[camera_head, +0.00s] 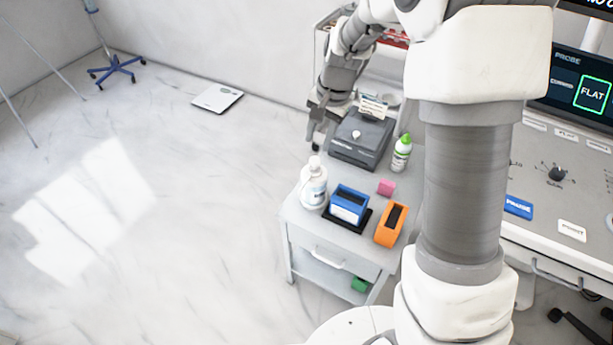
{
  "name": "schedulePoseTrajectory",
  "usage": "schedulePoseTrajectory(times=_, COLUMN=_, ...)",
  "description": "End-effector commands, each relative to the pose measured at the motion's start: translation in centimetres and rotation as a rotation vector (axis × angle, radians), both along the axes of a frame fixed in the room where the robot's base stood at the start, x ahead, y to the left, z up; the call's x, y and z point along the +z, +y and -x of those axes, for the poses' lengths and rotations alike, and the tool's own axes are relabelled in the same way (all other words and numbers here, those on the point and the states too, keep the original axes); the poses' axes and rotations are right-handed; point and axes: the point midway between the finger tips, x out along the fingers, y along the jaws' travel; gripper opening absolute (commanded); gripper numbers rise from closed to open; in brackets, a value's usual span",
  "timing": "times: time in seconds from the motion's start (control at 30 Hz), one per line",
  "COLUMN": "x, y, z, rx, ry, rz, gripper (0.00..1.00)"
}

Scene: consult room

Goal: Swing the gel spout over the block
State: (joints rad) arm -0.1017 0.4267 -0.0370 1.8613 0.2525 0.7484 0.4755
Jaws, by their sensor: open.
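A white pump bottle (313,187) stands upright at the left edge of the small grey cart. Its pump head is small in this view, and I cannot tell clearly which way the spout points. A pink block (386,187) lies on the cart top to the right of the bottle, apart from it, behind the orange holder. My gripper (317,138) is open and hangs at the cart's left side, above and behind the pump bottle, left of a dark grey box. It appears empty and apart from the bottle.
A blue holder (348,204) on a black tray and an orange holder (390,225) stand at the cart's front. A green-capped bottle (402,154) and the dark grey box (359,138) stand behind. A console (557,205) is at right. The floor at left is mostly clear.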

Motion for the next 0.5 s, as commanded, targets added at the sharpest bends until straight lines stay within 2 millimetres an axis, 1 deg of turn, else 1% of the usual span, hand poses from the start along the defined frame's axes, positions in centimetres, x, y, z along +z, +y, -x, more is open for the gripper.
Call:
schedulePoseTrajectory(times=0.17, x=-2.2, y=0.4, z=-0.1, rx=0.001, ry=0.004, rz=0.000, gripper=0.40)
schedulePoseTrajectory(times=0.5, x=-9.5, y=1.6, z=-0.9, rx=0.002, ry=0.006, rz=0.000, gripper=0.40)
